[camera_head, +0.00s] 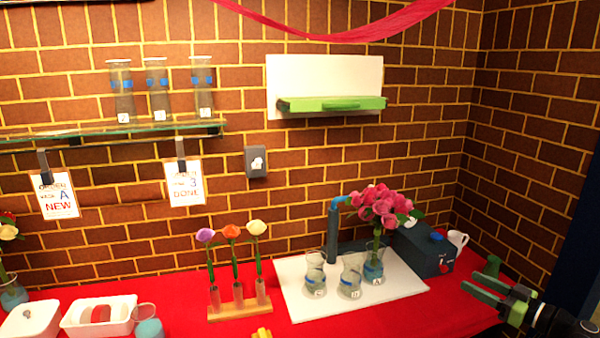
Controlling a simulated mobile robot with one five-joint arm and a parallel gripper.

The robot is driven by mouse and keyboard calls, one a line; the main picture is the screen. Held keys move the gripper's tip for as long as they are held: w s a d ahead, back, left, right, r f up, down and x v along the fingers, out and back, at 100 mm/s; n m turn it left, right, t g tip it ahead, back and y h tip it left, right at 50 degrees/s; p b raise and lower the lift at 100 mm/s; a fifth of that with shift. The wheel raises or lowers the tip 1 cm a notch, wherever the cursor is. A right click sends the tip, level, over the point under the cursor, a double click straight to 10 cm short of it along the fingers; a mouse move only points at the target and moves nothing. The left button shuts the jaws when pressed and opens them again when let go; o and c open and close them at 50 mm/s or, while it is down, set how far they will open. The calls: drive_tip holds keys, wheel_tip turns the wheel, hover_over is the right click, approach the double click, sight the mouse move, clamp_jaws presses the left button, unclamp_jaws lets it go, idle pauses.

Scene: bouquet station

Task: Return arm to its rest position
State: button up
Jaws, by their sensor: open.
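My gripper (484,284) is at the lower right, with its green fingers apart and nothing between them. It is beside the right end of the red table, to the right of the white mat (408,291). On the mat, a glass vase (373,272) with a blue band holds a bunch of pink roses (380,204). Two more glass vases, a left one (315,274) and a middle one (351,277), stand there with no flowers in them.
A wooden rack (240,309) holds purple, orange and cream flowers in tubes. A dark box (424,252) and white pitcher (457,240) stand near my gripper. White trays (98,316) are at left. A glass shelf (100,131) holds three vases. A green ledge (332,104) is on the wall.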

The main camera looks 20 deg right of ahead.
drive_tip(key=w+a+f+g+y, duration=0.1)
drive_tip(key=w+a+f+g, duration=0.35)
drive_tip(key=a, duration=0.45)
drive_tip(key=w+a+f+m+g+y, duration=0.1)
drive_tip(key=w+a+f+g, duration=0.2)
drive_tip(key=w+a+f, duration=0.45)
drive_tip(key=w+a+f+g+y, duration=0.1)
drive_tip(key=w+a+f+g, duration=0.25)
drive_tip(key=a, duration=0.65)
drive_tip(key=a+f+m+g+h, duration=0.1)
drive_tip(key=a+f+g+h, duration=0.25)
drive_tip(key=a, duration=0.85)
drive_tip(key=a+f+m+g+h, duration=0.1)
drive_tip(key=a+f+g+h, duration=0.3)
drive_tip(key=a, duration=0.7)
wheel_tip(320, 180, down, 11)
drive_tip(key=t+b, duration=0.2)
drive_tip(key=b, duration=0.9)
wheel_tip(320, 180, up, 15)
drive_tip(key=p, duration=1.4)
drive_tip(key=shift+s+d+f+p, duration=0.15)
drive_tip(key=shift+d+f+p, duration=0.05)
drive_tip(key=shift+d+p, duration=0.15)
drive_tip(key=shift+g, duration=0.25)
